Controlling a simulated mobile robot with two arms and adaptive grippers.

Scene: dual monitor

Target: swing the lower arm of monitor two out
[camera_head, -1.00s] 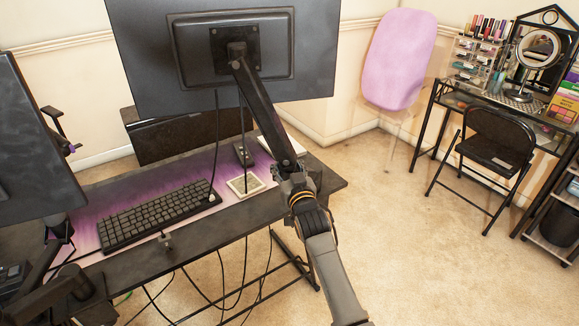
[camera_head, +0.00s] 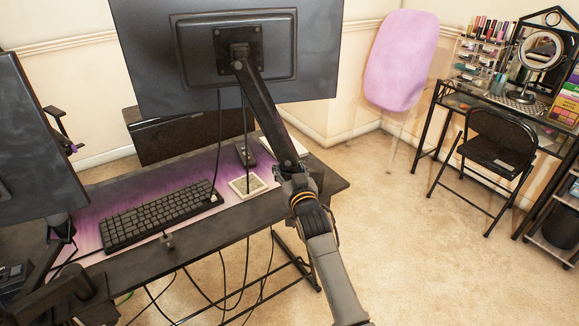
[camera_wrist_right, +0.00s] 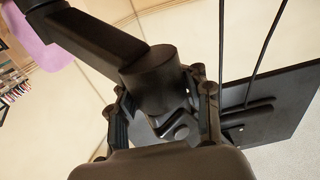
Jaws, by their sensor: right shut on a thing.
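Monitor two (camera_head: 320,60) is the dark screen at the top centre, seen from behind. A black monitor arm (camera_head: 262,108) runs from its back plate down and to the right. My right gripper (camera_head: 290,174) is at the low end of this arm. In the right wrist view the gripper (camera_wrist_right: 163,118) has its fingers on both sides of a dark round joint (camera_wrist_right: 152,75) and is shut on it. What lies beyond the joint is mostly hidden by my gripper.
A desk (camera_head: 215,232) holds a black keyboard (camera_head: 160,215) and a purple mat. Another monitor (camera_head: 30,150) stands at the left edge. Cables hang below monitor two. Open carpet (camera_head: 385,215) lies to the right, before a folding chair (camera_head: 495,150) and a glass table.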

